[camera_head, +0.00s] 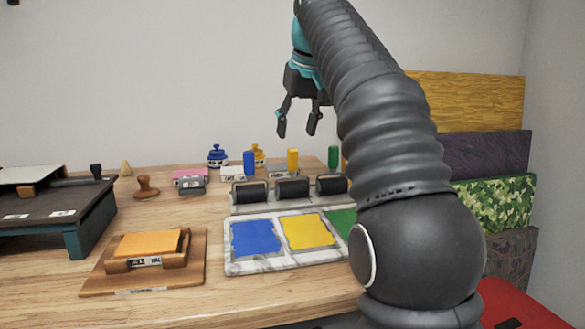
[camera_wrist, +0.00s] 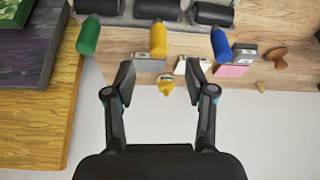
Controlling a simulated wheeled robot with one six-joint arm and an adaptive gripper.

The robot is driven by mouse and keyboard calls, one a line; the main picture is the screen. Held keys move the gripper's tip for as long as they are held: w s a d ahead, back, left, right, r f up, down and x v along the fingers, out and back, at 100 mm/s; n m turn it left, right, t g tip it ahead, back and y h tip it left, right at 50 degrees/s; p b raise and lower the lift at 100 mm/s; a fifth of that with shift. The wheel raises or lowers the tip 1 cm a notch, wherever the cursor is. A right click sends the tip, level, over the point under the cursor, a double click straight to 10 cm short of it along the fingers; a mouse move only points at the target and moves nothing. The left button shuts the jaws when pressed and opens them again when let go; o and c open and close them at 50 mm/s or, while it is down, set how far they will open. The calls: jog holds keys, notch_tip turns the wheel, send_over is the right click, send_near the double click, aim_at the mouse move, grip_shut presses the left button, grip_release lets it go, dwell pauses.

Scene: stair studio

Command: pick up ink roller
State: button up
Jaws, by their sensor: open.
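Three ink rollers stand in a row in a grey rack (camera_head: 240,209) on the wooden table. Each has a black roller and an upright coloured handle: the blue-handled roller (camera_head: 249,163), the yellow-handled roller (camera_head: 292,161) and the green-handled roller (camera_head: 333,157). In the wrist view the green handle (camera_wrist: 88,36), yellow handle (camera_wrist: 158,39) and blue handle (camera_wrist: 221,45) line the top. My gripper (camera_head: 297,122) is open and empty, above the handles and apart from them. In the wrist view its fingers (camera_wrist: 160,80) point toward the yellow handle.
A marble slab (camera_head: 240,267) with blue, yellow and green ink lies before the rack. Small blue (camera_head: 217,155) and yellow pots, stamps and a pink pad stand behind. A wooden block holder (camera_head: 190,285) and dark press (camera_head: 60,205) are left. Coloured panels (camera_head: 490,150) stand right.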

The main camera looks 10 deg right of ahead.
aim_at(294, 150)
jog(key=b+x, duration=0.3)
jog(key=x, duration=0.5)
jog(key=shift+d+f, duration=0.1)
jog(key=shift+f, duration=0.05)
grip_shut()
